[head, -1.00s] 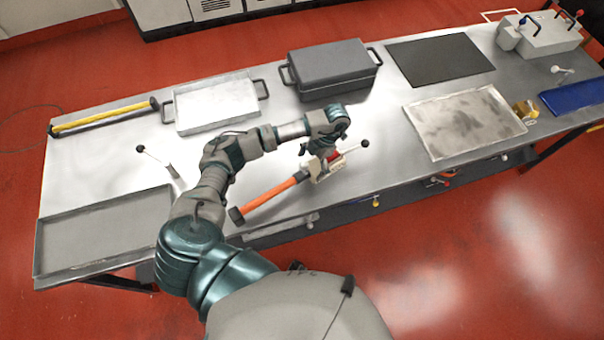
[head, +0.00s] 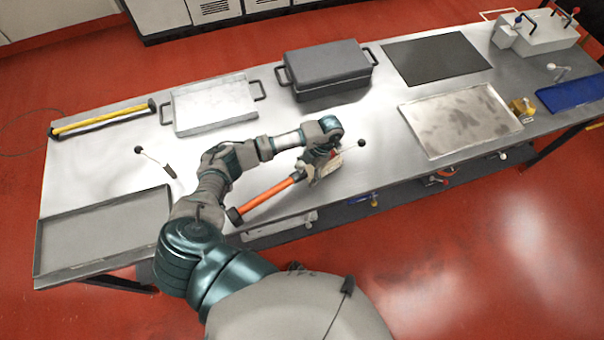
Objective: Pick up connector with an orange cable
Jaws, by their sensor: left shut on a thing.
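The connector (head: 328,167) with an orange cable (head: 268,194) is at the front middle of the steel table. The cable runs down-left from the connector to a dark end cap near my arm. My left gripper (head: 318,160) is shut on the connector, and its fingers are partly hidden by the wrist and the connector. I cannot tell whether the connector touches the table. My right gripper is not in view.
A black-knobbed lever (head: 360,144) stands just right of the connector, and another (head: 140,150) lies at left. A grey lidded box (head: 328,66), white tray (head: 214,104), stained tray (head: 462,122) and empty grey tray (head: 104,234) are around. The table's front edge is close.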

